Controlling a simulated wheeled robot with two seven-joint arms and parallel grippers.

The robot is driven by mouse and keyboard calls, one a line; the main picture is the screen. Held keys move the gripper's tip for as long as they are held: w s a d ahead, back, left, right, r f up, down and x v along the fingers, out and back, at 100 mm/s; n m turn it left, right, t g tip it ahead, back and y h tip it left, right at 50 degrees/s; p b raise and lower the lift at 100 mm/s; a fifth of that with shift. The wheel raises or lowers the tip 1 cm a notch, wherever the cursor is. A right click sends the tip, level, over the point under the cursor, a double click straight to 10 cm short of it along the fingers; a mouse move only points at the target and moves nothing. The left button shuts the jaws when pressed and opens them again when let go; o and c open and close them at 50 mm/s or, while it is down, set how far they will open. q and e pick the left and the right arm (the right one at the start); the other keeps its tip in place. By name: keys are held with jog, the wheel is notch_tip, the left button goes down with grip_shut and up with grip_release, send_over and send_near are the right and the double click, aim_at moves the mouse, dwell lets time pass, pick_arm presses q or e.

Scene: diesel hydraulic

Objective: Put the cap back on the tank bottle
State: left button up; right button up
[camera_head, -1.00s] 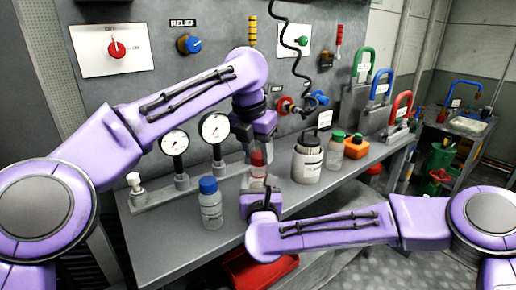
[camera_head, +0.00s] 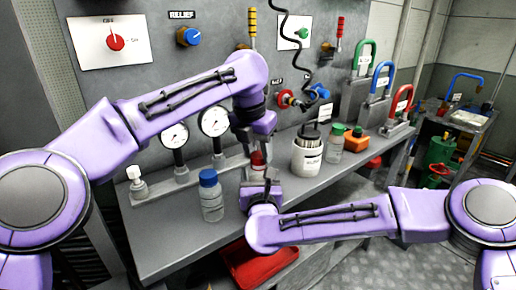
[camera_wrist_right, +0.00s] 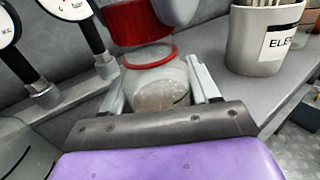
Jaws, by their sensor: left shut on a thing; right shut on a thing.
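The tank bottle, clear with a red ring near its top, sits between the fingers of my right gripper in the right wrist view (camera_wrist_right: 155,85). My right gripper (camera_wrist_right: 155,92) is shut on it. The red cap (camera_wrist_right: 138,22) is just above the bottle in that view, and it also shows in the head view (camera_head: 257,159). My left gripper (camera_head: 258,146) is shut on the cap from above; one of its fingers shows beside the cap in the wrist view. I cannot tell whether cap and bottle touch. In the head view the grippers largely hide the bottle.
A blue-capped bottle (camera_head: 211,200) stands on the bench left of my grippers. Two gauges (camera_head: 214,122) stand behind. A labelled container (camera_head: 307,156) with several rods, a green-capped bottle (camera_head: 334,148) and an orange container (camera_head: 354,140) stand right. A red tray (camera_head: 262,266) is below.

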pick_arm(q)
jog(key=shift+f, duration=0.25)
pick_arm(e)
grip_shut()
pick_arm(q)
jog(key=m+g+h, duration=0.1)
jog(key=m, duration=0.5)
jog(key=shift+m, duration=0.3)
jog(key=o, duration=1.1)
